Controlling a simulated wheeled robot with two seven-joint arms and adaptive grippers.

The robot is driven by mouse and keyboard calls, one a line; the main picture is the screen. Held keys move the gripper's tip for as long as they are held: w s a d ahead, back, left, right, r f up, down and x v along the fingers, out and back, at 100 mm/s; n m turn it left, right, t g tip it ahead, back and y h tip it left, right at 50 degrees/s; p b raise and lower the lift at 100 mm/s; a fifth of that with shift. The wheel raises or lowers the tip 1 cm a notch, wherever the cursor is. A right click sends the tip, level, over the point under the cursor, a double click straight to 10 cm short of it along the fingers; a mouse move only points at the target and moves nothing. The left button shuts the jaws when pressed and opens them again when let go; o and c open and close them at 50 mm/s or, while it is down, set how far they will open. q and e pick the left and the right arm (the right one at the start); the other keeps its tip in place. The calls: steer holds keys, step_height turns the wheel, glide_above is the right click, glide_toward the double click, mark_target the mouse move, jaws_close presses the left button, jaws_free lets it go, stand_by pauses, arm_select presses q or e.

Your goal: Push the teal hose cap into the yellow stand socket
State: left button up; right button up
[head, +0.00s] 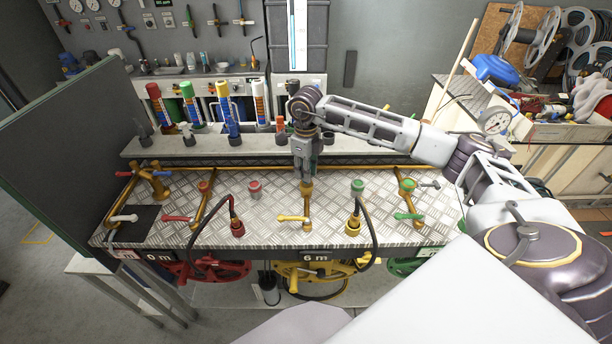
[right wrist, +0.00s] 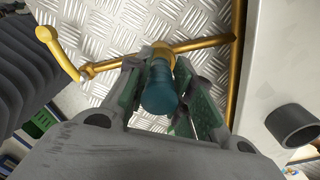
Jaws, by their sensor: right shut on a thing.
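My right gripper (head: 304,172) points down over the yellow stand socket (head: 306,187) in the middle of the metal-plate bench. In the right wrist view the same gripper (right wrist: 160,78) is shut on the teal hose cap (right wrist: 158,90), which sits between its two green-lined fingers. The cap's far end meets or lies very close to the yellow stand socket (right wrist: 160,54); I cannot tell how deep it sits. In the head view the gripper hides the cap. The yellow valve handle (head: 292,218) is in front of the socket. My left gripper is not in view.
A red hose end (head: 237,228) and a yellow hose end (head: 352,226) stand at either side. A loose red cap (head: 254,188) and green cap (head: 357,187) are on the plate. Red (head: 204,187) and green (head: 407,186) stands flank them. A grey shelf (head: 170,146) runs behind.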

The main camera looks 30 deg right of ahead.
step_height(320, 180, down, 2)
steer(key=shift+f, duration=0.3)
steer(key=shift+f, duration=0.2)
steer(key=o, duration=1)
steer(key=shift+r, duration=0.2)
steer(key=shift+r, duration=0.25)
step_height(320, 180, up, 12)
steer(key=shift+f+b, duration=0.2)
steer(key=shift+b, duration=0.55)
steer(key=shift+f, duration=0.1)
